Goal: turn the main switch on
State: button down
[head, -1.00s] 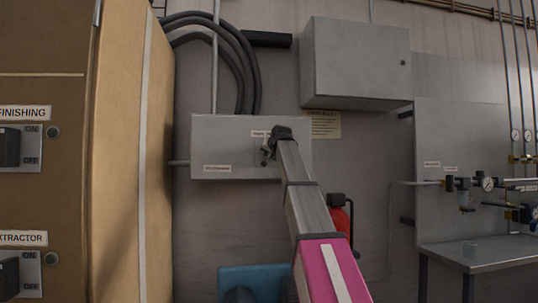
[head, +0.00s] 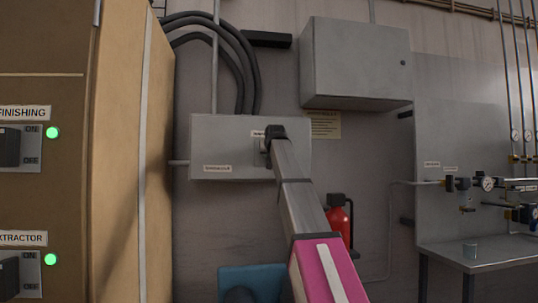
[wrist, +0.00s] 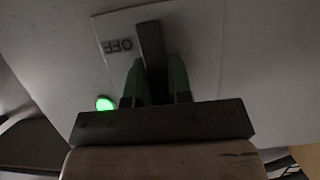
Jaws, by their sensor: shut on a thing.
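The main switch is on a grey wall box (head: 215,152) in the middle of the head view. Its dark lever (wrist: 151,42) shows in the wrist view, beside an upside-down OFF label (wrist: 118,45). My gripper (wrist: 157,75) has its two green-lit fingers on either side of the lever and is shut on it. A lamp (wrist: 105,104) on the box glows green in the wrist view. In the head view my arm reaches up to the switch and hides much of it. The lever's exact angle is hard to tell.
At left, a tan cabinet (head: 115,200) bears FINISHING and EXTRACTOR switches, with a lit green lamp (head: 52,132) and another lit lamp (head: 50,259). A grey cabinet (head: 355,65) hangs above right. A red extinguisher (head: 338,222) and a metal bench (head: 480,254) are at right.

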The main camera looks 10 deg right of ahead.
jog(key=c, duration=1)
grip_release()
jog(key=shift+c, duration=0.2)
jog(key=shift+s, duration=0.1)
jog(key=v, duration=1)
jog(key=shift+s+r, duration=0.2)
jog(key=shift+s, duration=0.05)
jog(key=shift+f, duration=0.1)
